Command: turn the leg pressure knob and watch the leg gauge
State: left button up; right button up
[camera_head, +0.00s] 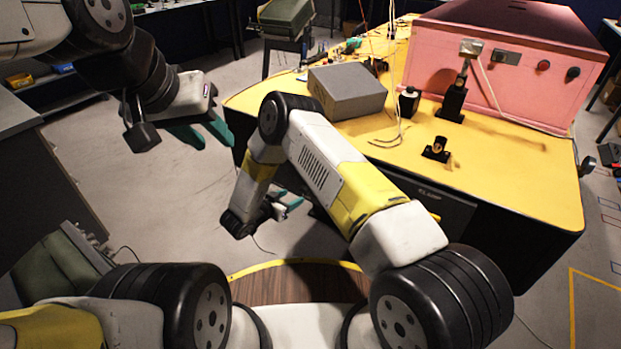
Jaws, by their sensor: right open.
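A pink box (500,75) stands on the yellow table at the upper right. Its front carries a small dark panel (506,57), a red round part (543,66) and a dark round part (573,73). I cannot tell which is the leg pressure knob or whether any is the leg gauge; no labels there are readable. My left gripper (216,142) is at the upper left, off the table's left edge, with its teal fingers apart and empty. My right gripper (291,207) is open and empty, low in front of the table, far from the box and partly hidden by its arm.
The yellow table (500,190) holds a grey box (347,90), a black post (454,100), a short black holder (437,150) and thin hanging cables. The table's front right is mostly clear. A dark bench (40,190) stands at left.

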aim_at(303, 192)
jog(key=x, duration=0.7)
jog(key=shift+w+d+f, duration=0.2)
jog(key=shift+w, duration=0.05)
grip_shut()
